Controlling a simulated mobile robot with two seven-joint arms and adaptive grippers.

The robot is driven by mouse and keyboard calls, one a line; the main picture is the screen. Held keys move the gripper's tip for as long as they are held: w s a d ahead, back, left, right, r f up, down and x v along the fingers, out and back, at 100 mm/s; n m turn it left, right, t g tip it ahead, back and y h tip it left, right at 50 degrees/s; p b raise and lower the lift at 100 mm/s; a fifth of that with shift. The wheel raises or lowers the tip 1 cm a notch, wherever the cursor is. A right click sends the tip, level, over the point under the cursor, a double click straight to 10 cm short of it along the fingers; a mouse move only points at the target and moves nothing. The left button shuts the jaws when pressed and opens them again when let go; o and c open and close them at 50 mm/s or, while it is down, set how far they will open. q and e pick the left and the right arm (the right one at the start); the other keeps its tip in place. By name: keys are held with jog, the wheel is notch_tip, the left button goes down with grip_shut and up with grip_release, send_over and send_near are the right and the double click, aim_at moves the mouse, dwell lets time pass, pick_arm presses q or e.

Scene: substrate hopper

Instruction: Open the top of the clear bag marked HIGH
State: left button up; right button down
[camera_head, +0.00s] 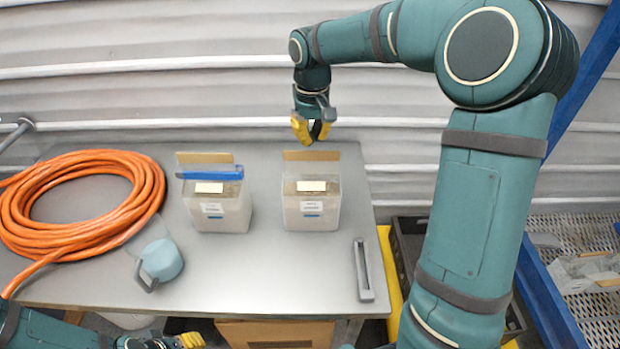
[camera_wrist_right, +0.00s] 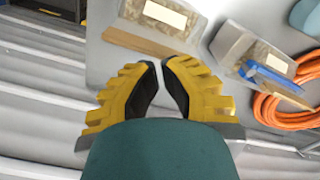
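Two clear bags with pale contents stand upright on the table. The left bag (camera_head: 220,215) has a blue clip (camera_head: 208,175) across its top and a tan strip above. The right bag (camera_head: 312,214) has a tan strip (camera_head: 312,155) along its top edge and no clip on it. Each has a front label too small to read, so I cannot tell which is marked HIGH. My right gripper (camera_head: 311,132) is empty, fingers parted, just above and behind the right bag; its fingers also show in the right wrist view (camera_wrist_right: 160,70). My left gripper (camera_head: 180,341) is low at the bottom edge, partly cut off.
A grey bar-like clip (camera_head: 363,270) lies at the table's right. A coiled orange hose (camera_head: 140,205) fills the left side, with a grey-blue scoop-like object (camera_head: 160,260) beside it. The grey table (camera_head: 270,270) is clear in front of the bags. A dark crate (camera_head: 408,240) stands beyond the right edge.

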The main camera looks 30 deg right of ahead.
jog(key=shift+f+b, duration=0.95)
jog(key=shift+f, duration=0.65)
dwell(0.7)
jog(key=shift+r+p, duration=0.3)
jog(key=shift+p, duration=0.05)
jog(key=shift+w, duration=0.1)
dwell(0.4)
jog(key=shift+w+d+p, duration=0.75)
jog(key=shift+w+p, duration=0.15)
jog(key=shift+w, duration=0.2)
